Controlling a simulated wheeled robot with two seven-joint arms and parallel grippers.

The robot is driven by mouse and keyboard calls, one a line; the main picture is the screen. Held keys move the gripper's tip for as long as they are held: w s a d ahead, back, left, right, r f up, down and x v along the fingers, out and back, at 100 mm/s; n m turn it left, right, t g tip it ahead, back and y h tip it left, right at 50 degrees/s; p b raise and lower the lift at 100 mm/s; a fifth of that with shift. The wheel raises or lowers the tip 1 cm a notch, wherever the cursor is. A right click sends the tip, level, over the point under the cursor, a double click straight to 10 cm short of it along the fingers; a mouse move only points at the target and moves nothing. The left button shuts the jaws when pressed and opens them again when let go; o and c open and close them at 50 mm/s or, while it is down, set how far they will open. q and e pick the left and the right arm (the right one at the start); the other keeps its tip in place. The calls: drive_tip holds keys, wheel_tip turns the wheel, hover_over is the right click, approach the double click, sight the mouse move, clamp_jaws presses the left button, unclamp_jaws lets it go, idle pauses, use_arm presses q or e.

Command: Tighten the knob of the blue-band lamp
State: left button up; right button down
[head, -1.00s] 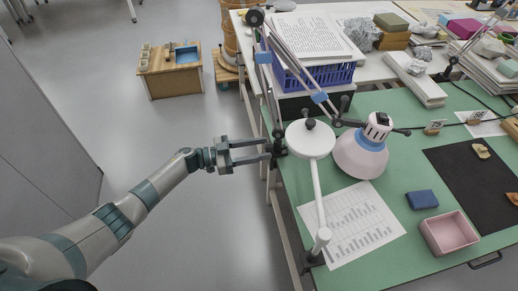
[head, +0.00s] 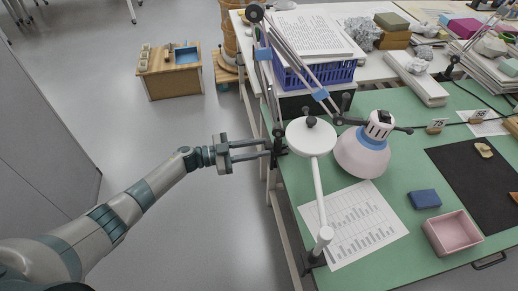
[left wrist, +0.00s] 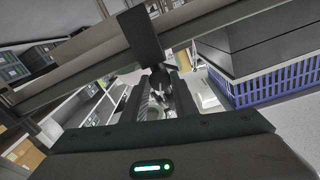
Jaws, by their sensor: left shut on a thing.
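The blue-band lamp (head: 362,152) stands at the table's left edge. It has a pale pink shade with a blue band, and blue bands on its jointed arm (head: 320,94). Its dark clamp is at the table edge, partly hidden. My left gripper (head: 272,147) reaches in level from the left, its fingers shut on the small dark knob at this clamp. In the left wrist view the dark knob (left wrist: 158,82) sits between the fingertips, below a dark block of the clamp. The knob's outline is hard to make out. My right gripper is not in view.
A white round-headed lamp (head: 311,138) on a white post stands just right of the clamp. A blue basket (head: 318,74) with papers is behind. A chart sheet (head: 352,225), a blue block (head: 424,199) and a pink tray (head: 453,233) lie on the green table. Floor left of it is free.

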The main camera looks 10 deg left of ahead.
use_arm(q)
drive_tip(key=o, duration=1.1)
drive_tip(key=shift+c, duration=0.2)
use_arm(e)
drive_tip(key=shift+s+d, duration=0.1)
use_arm(q)
drive_tip(key=shift+a, duration=0.1)
drive_tip(key=v, duration=1.7)
drive_tip(key=shift+a, duration=0.15)
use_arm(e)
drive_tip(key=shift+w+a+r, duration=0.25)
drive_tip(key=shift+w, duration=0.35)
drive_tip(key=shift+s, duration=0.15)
